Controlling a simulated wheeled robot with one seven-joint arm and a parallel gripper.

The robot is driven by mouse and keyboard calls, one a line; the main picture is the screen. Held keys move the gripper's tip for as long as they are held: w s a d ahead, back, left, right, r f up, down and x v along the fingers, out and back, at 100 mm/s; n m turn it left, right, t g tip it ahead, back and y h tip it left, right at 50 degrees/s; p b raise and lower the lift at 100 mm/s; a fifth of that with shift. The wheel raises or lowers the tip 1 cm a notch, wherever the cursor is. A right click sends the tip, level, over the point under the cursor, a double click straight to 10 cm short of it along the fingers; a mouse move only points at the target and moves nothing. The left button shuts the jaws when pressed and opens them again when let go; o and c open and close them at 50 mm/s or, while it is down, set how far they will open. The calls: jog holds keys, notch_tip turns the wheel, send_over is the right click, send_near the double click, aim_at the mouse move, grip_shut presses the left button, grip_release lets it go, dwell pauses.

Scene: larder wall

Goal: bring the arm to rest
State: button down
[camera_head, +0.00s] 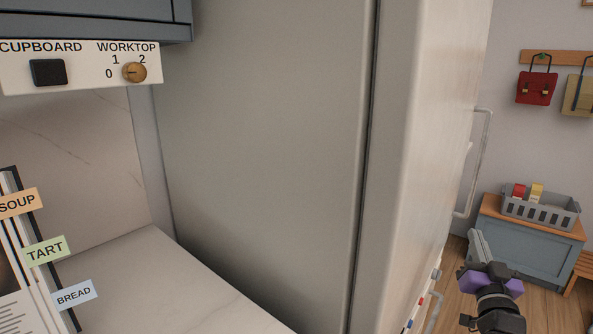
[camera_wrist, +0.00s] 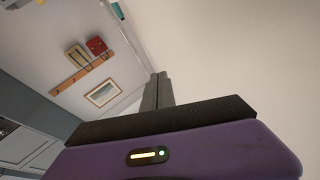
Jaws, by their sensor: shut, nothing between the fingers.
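My gripper (camera_head: 476,240) is at the lower right of the head view, with its purple body and grey fingers pointing up. The fingers are together and hold nothing. In the wrist view my gripper (camera_wrist: 157,82) points away from the camera, its fingers shut, beside a pale plain surface on the right. In the head view it is in front of the blue cabinet and to the right of the tall fridge (camera_head: 270,130). Whether it touches anything cannot be told.
The fridge has a long handle (camera_head: 487,150) on its right side. A blue cabinet (camera_head: 535,250) bears a grey basket (camera_head: 540,212). A red bag (camera_head: 536,88) hangs on the wall. A worktop (camera_head: 165,290) with recipe cards and a switch panel (camera_head: 85,68) are at left.

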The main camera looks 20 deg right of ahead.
jog(key=s+a+f+n+y+p, duration=0.15)
jog(key=s+a+f, duration=0.25)
jog(key=s+a, duration=0.45)
jog(key=s+a+f+y+p, duration=0.1)
jog(key=s+a+f+y, duration=0.3)
jog(key=a, duration=0.7)
jog(key=s+a+n+g+y+p, duration=0.1)
jog(key=s+a+n+y, duration=0.1)
jog(key=s+a, duration=0.3)
jog(key=s+a+n+g+y+p, duration=0.1)
jog(key=s+a, duration=0.5)
jog(key=s, duration=0.6)
jog(key=s+a+r+n+g+y+p, duration=0.1)
jog(key=s+a+n+y+p, duration=0.1)
jog(key=s+a, duration=0.3)
jog(key=s+n+p, duration=0.1)
jog(key=s, duration=0.3)
jog(key=shift+s+a+g+y, duration=0.3)
jog(key=shift+a+g+y, duration=0.05)
jog(key=shift+a+g, duration=0.05)
jog(key=shift+d+r+n, duration=0.1)
jog(key=shift+n, duration=0.15)
